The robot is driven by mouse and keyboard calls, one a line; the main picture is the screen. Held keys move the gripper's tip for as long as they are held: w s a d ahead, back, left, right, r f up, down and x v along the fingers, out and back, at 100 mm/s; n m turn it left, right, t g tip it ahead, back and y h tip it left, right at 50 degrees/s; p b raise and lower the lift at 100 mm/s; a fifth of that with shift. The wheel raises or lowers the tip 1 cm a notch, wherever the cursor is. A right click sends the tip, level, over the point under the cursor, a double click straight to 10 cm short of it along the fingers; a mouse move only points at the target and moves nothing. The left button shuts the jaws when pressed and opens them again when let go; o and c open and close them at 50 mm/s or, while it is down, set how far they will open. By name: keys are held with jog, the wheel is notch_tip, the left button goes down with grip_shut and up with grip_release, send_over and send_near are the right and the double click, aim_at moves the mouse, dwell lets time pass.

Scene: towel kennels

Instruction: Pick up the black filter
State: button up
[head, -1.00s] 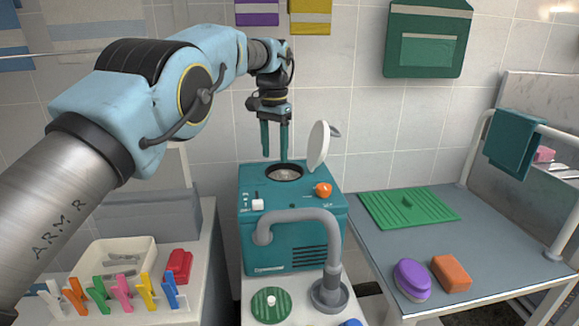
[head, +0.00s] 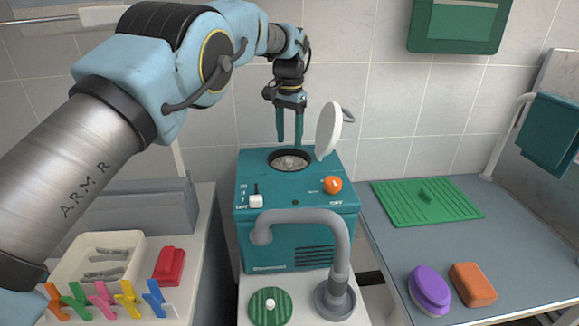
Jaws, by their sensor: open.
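The teal machine (head: 260,222) stands in the middle of the head view with its white round lid (head: 328,128) swung up. Its round top opening has a dark rim (head: 274,152) and a greyish inside. No separate black filter can be made out; I cannot tell whether the dark rim or the inside of the opening belongs to it. My gripper (head: 289,144) points down with its two teal fingers apart and empty. The fingertips appear just above or behind the opening, left of the lid.
Right, a table holds a green ridged mat (head: 389,204), purple brush (head: 430,286) and orange block (head: 473,285). Left are a white tray (head: 73,262), red object (head: 169,266) and coloured clips.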

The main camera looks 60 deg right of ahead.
aim_at(289, 160)
jog(key=shift+f+p, duration=0.5)
jog(key=shift+f, duration=2.55)
grip_shut()
